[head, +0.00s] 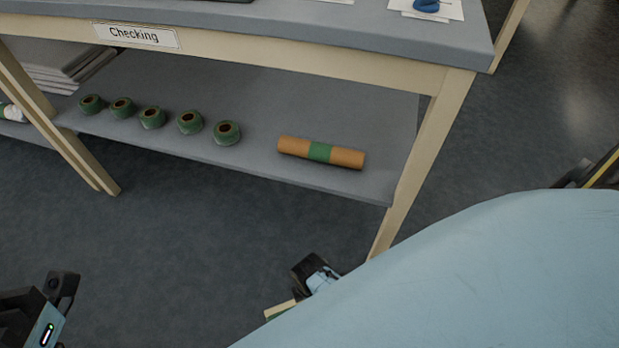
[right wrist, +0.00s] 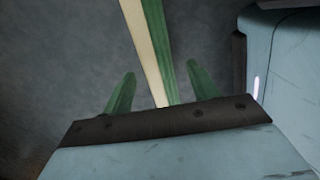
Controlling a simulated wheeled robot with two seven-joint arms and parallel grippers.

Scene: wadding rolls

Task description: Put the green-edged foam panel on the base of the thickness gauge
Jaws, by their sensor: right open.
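The green-edged foam panel (right wrist: 143,40) shows in the right wrist view as a long cream strip with a green edge, running between the fingers of my right gripper (right wrist: 161,70). The fingers are open, with a gap visible on each side of the panel. In the head view a small cream and green corner of the panel (head: 279,309) shows beside my right gripper (head: 300,297), low over the floor and partly hidden by my pale blue body. My left gripper (head: 60,290) is at the lower left edge, its fingers not clear. I see no thickness gauge.
A table (head: 330,28) labelled "Checking" (head: 137,35) stands ahead. Its lower shelf (head: 255,160) holds several green rolls (head: 152,118) and a brown roll with a green band (head: 340,156). Papers and a blue item (head: 426,5) lie on top. Floor before the table is clear.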

